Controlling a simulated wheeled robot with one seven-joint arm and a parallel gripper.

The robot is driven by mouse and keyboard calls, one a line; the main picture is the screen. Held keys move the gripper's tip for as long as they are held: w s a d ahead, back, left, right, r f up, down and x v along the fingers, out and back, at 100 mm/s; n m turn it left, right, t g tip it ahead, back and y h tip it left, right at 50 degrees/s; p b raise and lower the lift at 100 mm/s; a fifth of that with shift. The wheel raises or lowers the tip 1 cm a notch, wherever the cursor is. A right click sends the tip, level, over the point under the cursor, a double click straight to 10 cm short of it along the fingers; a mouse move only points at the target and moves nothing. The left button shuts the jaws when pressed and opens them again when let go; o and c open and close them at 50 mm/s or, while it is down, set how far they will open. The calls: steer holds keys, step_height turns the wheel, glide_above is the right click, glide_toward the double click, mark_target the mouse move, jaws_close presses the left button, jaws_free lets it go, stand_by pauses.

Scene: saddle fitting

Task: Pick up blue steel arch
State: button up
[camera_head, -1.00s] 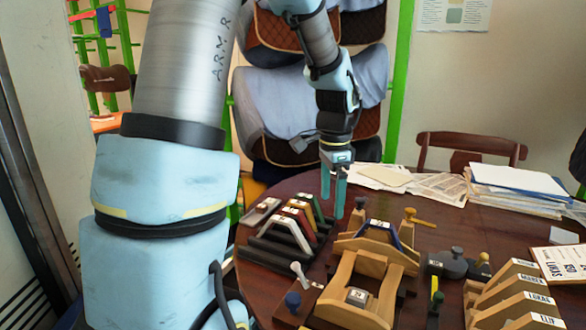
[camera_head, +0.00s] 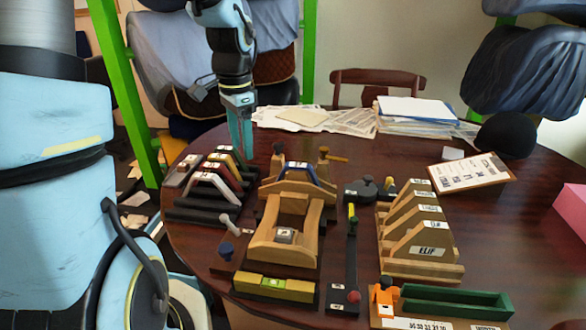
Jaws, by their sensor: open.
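The blue steel arch (camera_head: 310,173) sits across the far end of a wooden fixture (camera_head: 264,243) in the middle of the table. It has a small white label on top, and the fixture hides part of its lower legs. My gripper (camera_head: 241,150) points straight down, to the left of the blue arch and above the far side of the rack of arches. It is open, with nothing visible between its fingers. The fingers nearly overlap from this angle.
A dark rack (camera_head: 190,212) of white, red, yellow and green arches stands left of the fixture. Wooden holders with name labels (camera_head: 428,250) stand to the right. Knobbed pegs flank the blue arch. Papers (camera_head: 300,118) lie at the back of the table (camera_head: 530,230).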

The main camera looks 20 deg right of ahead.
steer(key=d+r+m+p, duration=0.1)
steer(key=d+r+m, duration=0.3)
steer(key=d+m, duration=0.7)
steer(key=n+p, duration=0.1)
steer(key=n, duration=0.1)
glide_above(296, 164)
steer(key=shift+g, duration=0.3)
step_height(296, 164, down, 6)
steer(key=shift+w+d+r, duration=0.15)
steer(key=shift+r, duration=0.1)
steer(key=f, duration=0.1)
steer(key=f+p, duration=0.1)
steer(key=f, duration=0.2)
steer(key=shift+s+a+f+p, duration=0.25)
steer(key=shift+a+f+p, duration=0.05)
steer(key=shift+p, duration=0.05)
steer(key=shift+f, duration=0.5)
jaws_close()
